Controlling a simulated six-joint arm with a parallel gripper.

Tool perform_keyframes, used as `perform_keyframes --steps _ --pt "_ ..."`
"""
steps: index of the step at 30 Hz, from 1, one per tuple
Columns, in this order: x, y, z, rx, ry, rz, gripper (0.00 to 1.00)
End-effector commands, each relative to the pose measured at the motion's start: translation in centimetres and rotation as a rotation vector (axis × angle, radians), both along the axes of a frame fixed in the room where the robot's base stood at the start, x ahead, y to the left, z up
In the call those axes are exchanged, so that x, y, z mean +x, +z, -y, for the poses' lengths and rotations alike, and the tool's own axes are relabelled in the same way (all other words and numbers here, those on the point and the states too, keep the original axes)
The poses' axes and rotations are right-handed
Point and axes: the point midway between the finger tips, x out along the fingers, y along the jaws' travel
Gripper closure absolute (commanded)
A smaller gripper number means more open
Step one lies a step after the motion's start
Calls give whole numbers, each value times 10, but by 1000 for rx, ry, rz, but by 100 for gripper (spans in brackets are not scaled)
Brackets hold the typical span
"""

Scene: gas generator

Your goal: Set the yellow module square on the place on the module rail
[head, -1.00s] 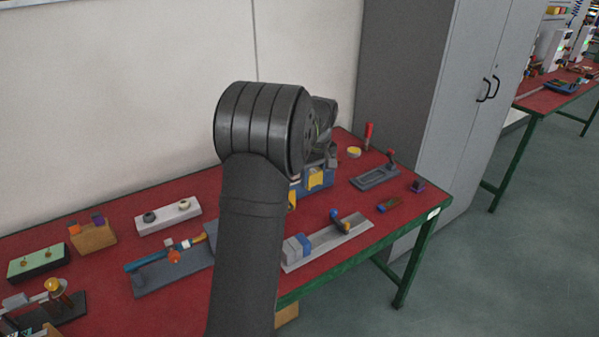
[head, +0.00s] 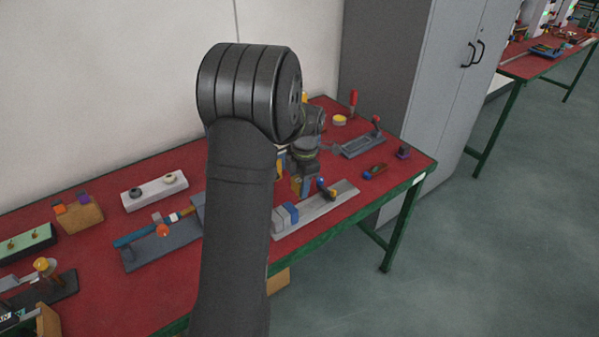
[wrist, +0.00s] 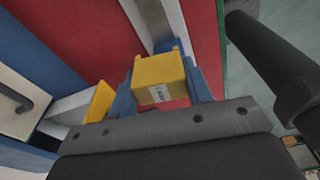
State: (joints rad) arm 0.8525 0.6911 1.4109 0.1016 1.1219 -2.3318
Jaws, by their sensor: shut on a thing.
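The yellow module (wrist: 160,80), with a small white label, is held between the blue fingers of my gripper (wrist: 163,88) in the wrist view. In the head view my gripper (head: 303,186) points down beside the module rail (head: 338,200), on its far side, and the module is mostly hidden there. The rail is a long pale metal strip near the table's front edge. Grey and blue modules (head: 286,217) sit at its left end. In the wrist view part of a pale rail (wrist: 152,14) shows beyond the module. Contact between module and rail cannot be told.
A blue-handled part (head: 326,189) stands on the rail close to my gripper. A grey fixture (head: 362,145) and a red-handled tool (head: 353,102) are behind. A screwdriver-like item (head: 375,171) lies to the right. Another yellow piece (wrist: 100,102) shows at left in the wrist view.

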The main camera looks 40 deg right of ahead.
Motion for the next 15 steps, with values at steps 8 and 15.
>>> perform_keyframes --steps 8,15 --pt "-7 -7 -6 0 139 0 77" --pt "-6 -7 -6 -1 141 1 77"
